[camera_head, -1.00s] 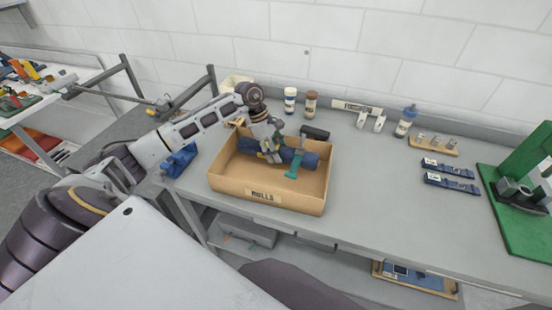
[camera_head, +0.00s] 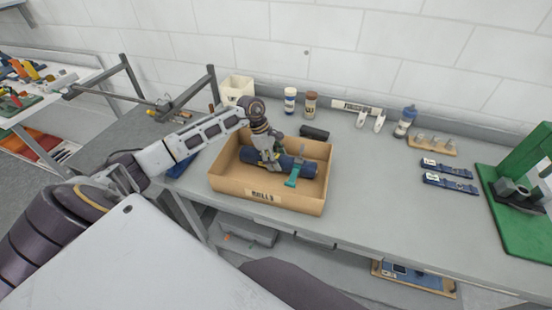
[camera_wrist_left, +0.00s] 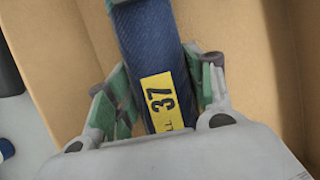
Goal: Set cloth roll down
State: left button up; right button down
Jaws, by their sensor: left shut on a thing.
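The cloth roll (camera_head: 301,166) is dark blue with a teal band. It lies lengthwise inside the cardboard box (camera_head: 262,196) labelled for rolls, on the grey bench. My left gripper (camera_head: 269,160) reaches down into the box and is shut on the roll near its left part. In the left wrist view the roll (camera_wrist_left: 147,40) runs between the green-padded fingers (camera_wrist_left: 158,95), with a yellow label reading 37. Whether the roll touches the box floor is hard to tell. My right gripper is not in view.
A black cylinder (camera_head: 314,132) lies just behind the box. A white container (camera_head: 236,89), two jars (camera_head: 290,100) and a blue-topped bottle (camera_head: 404,122) stand along the back. Blue labelled strips (camera_head: 450,184) lie at right.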

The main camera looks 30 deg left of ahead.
pick_arm(q)
jog(key=shift+f, duration=0.1)
dwell(0.3)
jog(key=o, duration=1.4)
jog(key=shift+v, duration=0.9)
jog(key=b+v, duration=0.2)
jog(key=v, duration=0.8)
jog(key=shift+r+b, duration=0.2)
jog(key=shift+b, duration=0.1)
